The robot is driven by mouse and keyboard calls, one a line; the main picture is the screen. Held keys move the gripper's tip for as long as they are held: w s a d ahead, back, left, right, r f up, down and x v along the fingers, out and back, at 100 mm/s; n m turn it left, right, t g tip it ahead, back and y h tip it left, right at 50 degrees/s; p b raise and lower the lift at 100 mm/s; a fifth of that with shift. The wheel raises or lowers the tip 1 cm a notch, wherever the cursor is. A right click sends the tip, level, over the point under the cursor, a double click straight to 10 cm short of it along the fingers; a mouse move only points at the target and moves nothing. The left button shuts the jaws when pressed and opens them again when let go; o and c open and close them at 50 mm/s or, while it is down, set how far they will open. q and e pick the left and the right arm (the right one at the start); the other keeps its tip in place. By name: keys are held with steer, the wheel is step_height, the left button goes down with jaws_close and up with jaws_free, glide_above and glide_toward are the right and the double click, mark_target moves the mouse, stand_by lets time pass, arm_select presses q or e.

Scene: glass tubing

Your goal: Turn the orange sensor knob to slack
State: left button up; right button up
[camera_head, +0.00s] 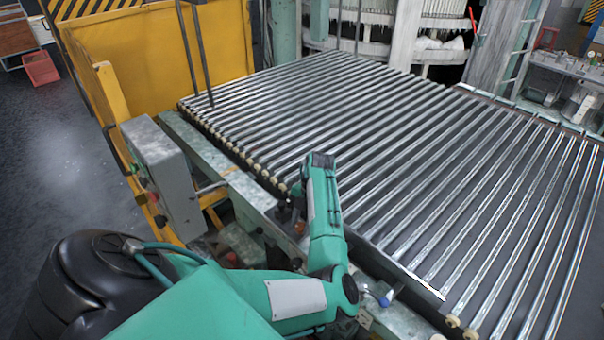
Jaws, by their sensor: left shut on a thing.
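My left arm, green with a black elbow, reaches in from the bottom left to the machine's near edge. My left gripper (288,212) is dark and small in the view, at the edge beside the roller ends. It is shut, and its fingertips are partly hidden by my wrist. A small orange knob (299,228) shows right at the fingers, mostly covered by them. The knob's angle cannot be read from here. My right gripper is not in view.
A bed of parallel metal rollers (400,160) fills the middle and right. A grey control box (160,175) stands left of the gripper, before a yellow panel (160,50). A blue knob (386,299) sits near the front edge. Dark floor lies open at left.

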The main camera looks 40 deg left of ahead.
arm_select(q)
steer(key=o, duration=1)
steer(key=shift+c, duration=0.2)
steer(key=shift+r, duration=0.1)
steer(key=shift+w+r, duration=0.2)
steer(key=b+v, duration=0.2)
steer(key=v, duration=1.1)
steer(key=shift+r, duration=0.15)
steer(key=shift+s, duration=0.15)
